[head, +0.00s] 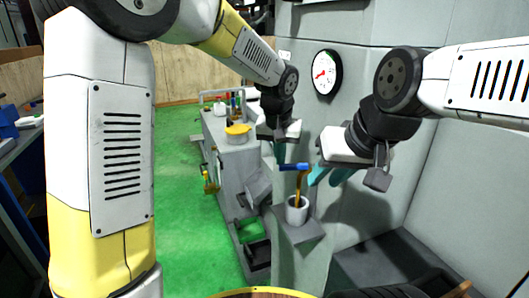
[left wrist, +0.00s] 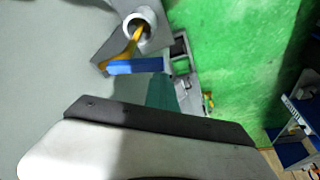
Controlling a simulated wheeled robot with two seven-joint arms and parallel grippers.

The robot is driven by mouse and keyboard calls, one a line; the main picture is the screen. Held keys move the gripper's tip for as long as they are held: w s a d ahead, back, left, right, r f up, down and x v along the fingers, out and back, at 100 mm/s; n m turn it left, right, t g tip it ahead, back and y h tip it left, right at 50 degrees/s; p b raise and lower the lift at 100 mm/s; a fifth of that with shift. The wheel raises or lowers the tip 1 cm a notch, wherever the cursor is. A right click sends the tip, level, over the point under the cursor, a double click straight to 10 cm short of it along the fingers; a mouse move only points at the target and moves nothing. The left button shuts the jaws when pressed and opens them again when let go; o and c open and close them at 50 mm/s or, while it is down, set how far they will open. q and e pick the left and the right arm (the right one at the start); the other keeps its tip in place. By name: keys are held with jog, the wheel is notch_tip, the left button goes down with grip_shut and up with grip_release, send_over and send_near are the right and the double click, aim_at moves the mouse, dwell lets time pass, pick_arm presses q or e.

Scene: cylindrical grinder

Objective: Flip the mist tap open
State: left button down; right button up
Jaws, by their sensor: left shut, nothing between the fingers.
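The mist tap is a yellow lever (head: 298,190) with a blue handle (head: 294,167), rising from a pale round socket (head: 297,211) on a grey bracket. Its blue handle points left in the head view. The handle also shows in the left wrist view (left wrist: 135,66), beside the teal fingers. My left gripper (head: 280,156) is shut and empty, with its tips just above the handle's left end; I cannot tell whether they touch it. My right gripper (head: 330,178) has its teal fingers apart, empty, just right of the handle.
A grey machine bench (head: 236,165) with a yellow round part (head: 237,130) runs along the left of the tap. A round gauge (head: 327,72) hangs on the grey wall behind. The green floor (head: 185,200) is open at the left.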

pick_arm(q)
jog(key=shift+a, duration=0.15)
jog(key=shift+a, duration=0.7)
jog(key=shift+r, duration=0.1)
